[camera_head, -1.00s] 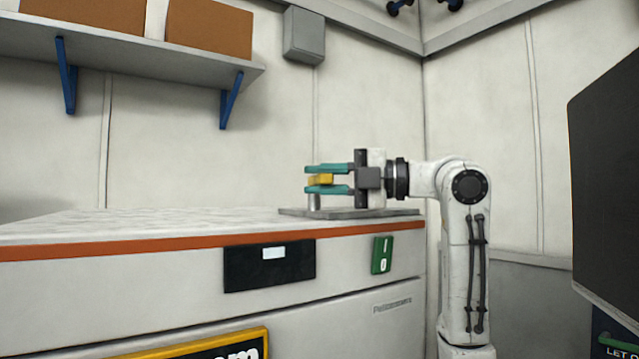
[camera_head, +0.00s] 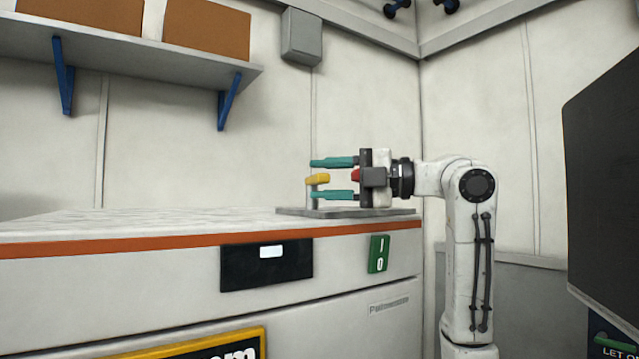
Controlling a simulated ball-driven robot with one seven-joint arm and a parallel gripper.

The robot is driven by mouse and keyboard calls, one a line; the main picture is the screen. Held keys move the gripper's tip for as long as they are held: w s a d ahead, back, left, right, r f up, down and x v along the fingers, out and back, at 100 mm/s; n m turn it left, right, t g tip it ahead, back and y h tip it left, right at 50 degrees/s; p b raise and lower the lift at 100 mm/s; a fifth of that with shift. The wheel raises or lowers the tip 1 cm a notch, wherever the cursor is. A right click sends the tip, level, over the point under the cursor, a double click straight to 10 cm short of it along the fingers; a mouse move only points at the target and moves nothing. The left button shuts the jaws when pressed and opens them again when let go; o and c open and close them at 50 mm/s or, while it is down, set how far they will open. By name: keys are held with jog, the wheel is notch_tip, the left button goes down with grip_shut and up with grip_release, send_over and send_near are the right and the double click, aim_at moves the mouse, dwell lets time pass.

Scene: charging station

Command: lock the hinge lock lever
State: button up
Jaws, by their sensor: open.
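The hinge lock lever shows as a yellow handle (camera_head: 317,179) on a short grey post (camera_head: 312,197), standing on a flat grey plate (camera_head: 340,213) on top of the white cabinet. My gripper (camera_head: 318,179) is open, with its two teal fingers pointing left, one above and one below the yellow handle. Gaps show between the handle and both fingers. A small red part (camera_head: 356,175) shows between the fingers near the gripper's base. The right part of the plate is partly behind my gripper. Whether the lever is locked cannot be told from this view.
The white cabinet (camera_head: 150,270) has an orange edge strip, a black panel (camera_head: 266,265) and a green switch (camera_head: 378,254) on its front. Its top is clear to the left. A shelf (camera_head: 120,50) with brown boxes hangs above. A dark screen (camera_head: 605,200) stands at right.

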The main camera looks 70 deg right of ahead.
jog(key=b+v, duration=0.2)
jog(key=v, duration=0.7)
jog(key=shift+s+b, duration=0.25)
jog(key=shift+b, duration=0.05)
jog(key=shift+c, duration=0.2)
